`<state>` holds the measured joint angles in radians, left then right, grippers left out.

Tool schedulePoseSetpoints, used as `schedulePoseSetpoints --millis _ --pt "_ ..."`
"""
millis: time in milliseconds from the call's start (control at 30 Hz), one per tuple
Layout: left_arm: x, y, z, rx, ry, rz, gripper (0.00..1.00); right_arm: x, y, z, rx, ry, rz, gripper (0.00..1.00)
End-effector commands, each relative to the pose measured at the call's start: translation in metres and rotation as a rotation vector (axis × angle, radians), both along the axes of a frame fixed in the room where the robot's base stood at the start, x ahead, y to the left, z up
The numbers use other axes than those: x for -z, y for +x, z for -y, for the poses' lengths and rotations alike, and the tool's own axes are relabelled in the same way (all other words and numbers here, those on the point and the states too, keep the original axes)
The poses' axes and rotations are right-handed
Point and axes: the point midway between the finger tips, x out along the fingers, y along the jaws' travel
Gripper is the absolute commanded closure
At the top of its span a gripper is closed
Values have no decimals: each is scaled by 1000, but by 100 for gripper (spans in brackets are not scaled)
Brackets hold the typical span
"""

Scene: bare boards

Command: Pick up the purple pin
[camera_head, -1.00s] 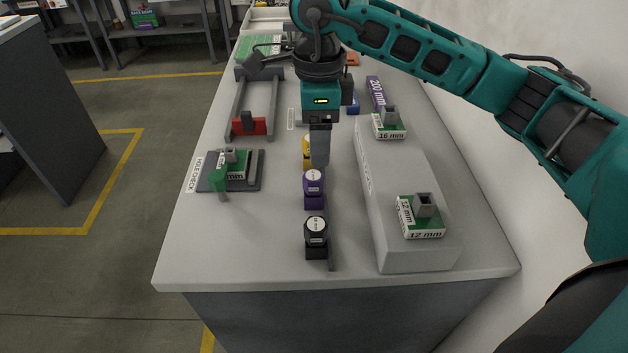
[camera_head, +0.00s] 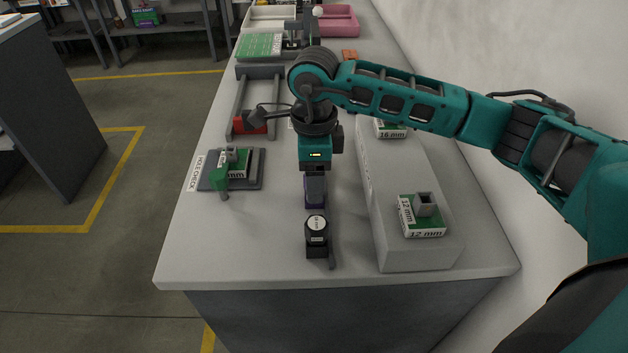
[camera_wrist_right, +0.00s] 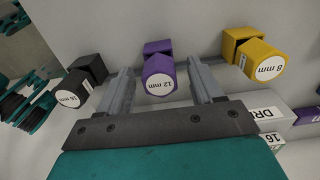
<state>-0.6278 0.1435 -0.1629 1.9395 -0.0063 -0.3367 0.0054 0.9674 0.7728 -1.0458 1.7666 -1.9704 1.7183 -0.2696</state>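The purple pin (camera_wrist_right: 158,75) has a hexagonal head marked 12 mm. In the right wrist view it stands between the two spread fingers of my right gripper (camera_wrist_right: 160,85), with a gap on each side. In the head view my right gripper (camera_head: 315,188) is directly over the purple pin (camera_head: 316,202), which is partly hidden behind the fingers. The right gripper is open and holds nothing. A black pin (camera_head: 316,232) stands in front of it, and a yellow pin (camera_wrist_right: 258,58) shows to the right in the wrist view. My left gripper is not in view.
The bench front is clear.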

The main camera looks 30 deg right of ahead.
Motion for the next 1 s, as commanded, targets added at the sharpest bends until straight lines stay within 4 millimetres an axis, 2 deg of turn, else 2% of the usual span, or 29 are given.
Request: schedulePoseSetpoints --millis 67,567,833,1000 --pt "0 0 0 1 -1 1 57 0 0 0 0 0 0 42" --pt "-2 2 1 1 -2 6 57 -1 0 0 0 0 0 90" --pt "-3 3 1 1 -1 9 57 -2 0 0 0 0 1 91" --pt "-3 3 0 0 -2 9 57 -13 1 0 0 0 3 91"
